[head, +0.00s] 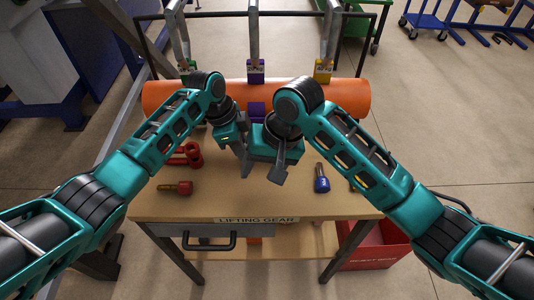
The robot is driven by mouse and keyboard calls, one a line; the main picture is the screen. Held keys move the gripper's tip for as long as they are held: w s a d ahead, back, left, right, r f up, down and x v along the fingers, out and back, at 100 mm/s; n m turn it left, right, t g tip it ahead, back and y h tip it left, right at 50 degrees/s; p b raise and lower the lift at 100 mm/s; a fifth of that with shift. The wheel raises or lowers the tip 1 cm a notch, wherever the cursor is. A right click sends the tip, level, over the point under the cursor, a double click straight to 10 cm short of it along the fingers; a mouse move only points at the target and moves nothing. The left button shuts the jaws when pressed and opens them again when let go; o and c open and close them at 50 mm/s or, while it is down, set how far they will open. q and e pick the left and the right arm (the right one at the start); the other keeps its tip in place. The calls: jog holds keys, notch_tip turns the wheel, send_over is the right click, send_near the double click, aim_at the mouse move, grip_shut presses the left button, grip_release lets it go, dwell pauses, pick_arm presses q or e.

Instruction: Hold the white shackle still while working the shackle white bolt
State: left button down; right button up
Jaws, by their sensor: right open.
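I cannot make out a white shackle or a white bolt on the table; the two grippers and wrists cover the middle where they could be. My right gripper (264,168) is over the middle of the wooden table, pointing down, its jaws open. My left gripper (240,149) is close beside it on the left, partly overlapped, and its jaw opening is not clear.
A blue bolt (321,179) stands right of the grippers. The table (215,203) has bare wood at its front. An orange pipe (175,97) lies across the back, below several hanging straps with coloured ends. A red bin (375,247) is on the floor at the right.

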jog(key=w+d+r+m+h, duration=0.1)
jog(key=w+r+m, duration=0.2)
jog(key=m, duration=0.1)
jog(key=w+d+r+m+h, duration=0.1)
jog(key=w+d+r+m, duration=0.1)
jog(key=w+r+m, duration=0.1)
jog(key=w+d+r+m+h, duration=0.1)
jog(key=w+r+m, duration=0.2)
jog(key=w+m, duration=0.1)
jog(key=shift+w+d+r+m, duration=0.1)
jog(key=shift+d+m, duration=0.05)
jog(key=shift+m, duration=0.45)
jog(key=shift+w+d+r+m+h, duration=0.1)
jog(key=shift+w+d+m+h, duration=0.1)
jog(key=shift+m+h, duration=0.1)
jog(key=shift+f, duration=4.35)
